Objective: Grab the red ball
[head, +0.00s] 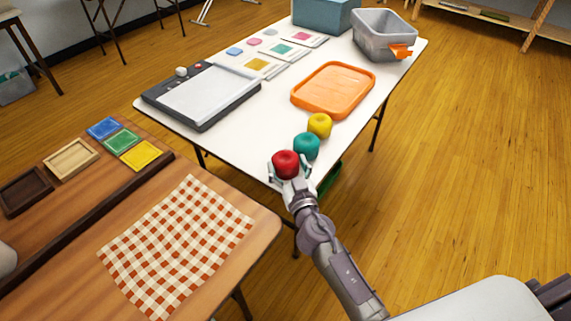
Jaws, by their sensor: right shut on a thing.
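The red ball (286,163) is at the near corner of the white table (258,140). It looks rounded with a small dimple on top. My right gripper (291,178) reaches up from below and is shut on the red ball; its fingers show at the ball's sides and near edge. I cannot tell whether the ball still touches the table. A teal ball (306,146) is just behind it, and a yellow ball (319,125) is behind that. My left gripper is not in view.
An orange tray (333,91), a grey bin (383,36) and a grey-white flat device (203,94) are on the white table. A wooden table (230,250) with a checkered cloth (177,246) stands at the near left. Open floor (470,160) lies to the right.

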